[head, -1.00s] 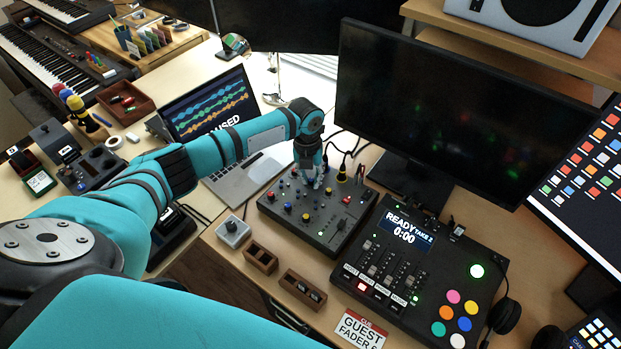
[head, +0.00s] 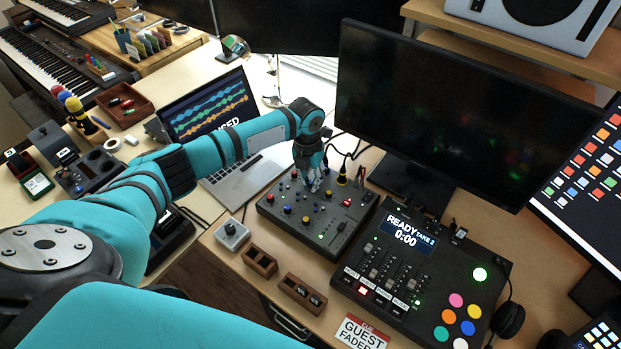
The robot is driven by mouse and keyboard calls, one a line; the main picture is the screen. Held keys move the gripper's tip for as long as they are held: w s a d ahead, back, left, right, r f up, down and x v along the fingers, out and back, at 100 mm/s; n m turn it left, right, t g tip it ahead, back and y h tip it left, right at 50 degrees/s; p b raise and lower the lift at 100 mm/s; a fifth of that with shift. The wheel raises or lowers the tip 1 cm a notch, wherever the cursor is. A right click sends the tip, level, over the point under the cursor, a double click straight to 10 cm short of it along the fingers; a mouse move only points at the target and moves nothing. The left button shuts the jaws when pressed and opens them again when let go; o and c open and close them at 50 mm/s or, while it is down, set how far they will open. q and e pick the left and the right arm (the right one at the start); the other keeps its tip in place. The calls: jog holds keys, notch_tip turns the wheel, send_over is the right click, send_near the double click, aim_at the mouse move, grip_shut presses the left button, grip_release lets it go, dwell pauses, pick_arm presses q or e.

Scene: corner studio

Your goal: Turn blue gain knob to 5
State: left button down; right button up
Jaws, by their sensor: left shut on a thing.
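The dark mixer (head: 345,236) lies on the desk in the middle of the head view, with red, blue and yellow knobs on its face. My left gripper (head: 314,187) points down onto the back part of the mixer. It is shut on a small knob there, and its fingers hide that knob's colour and pointer. The scale marks are too small to read. My right gripper is not in view.
A control deck (head: 412,265) with faders and coloured buttons stands right of the mixer. A monitor (head: 440,120) rises behind them. An open laptop (head: 240,178) is at the left, under my arm. A small grey box (head: 232,235) and wooden trays (head: 260,261) line the front edge.

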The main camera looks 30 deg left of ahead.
pick_arm(q)
jog(key=c, duration=1.5)
grip_release()
jog(key=shift+w+r, duration=0.15)
jog(key=shift+r, duration=0.05)
jog(key=shift+o, duration=1.3)
jog(key=shift+f, duration=0.1)
notch_tip(320, 180, up, 12)
jog(key=shift+a, duration=0.35)
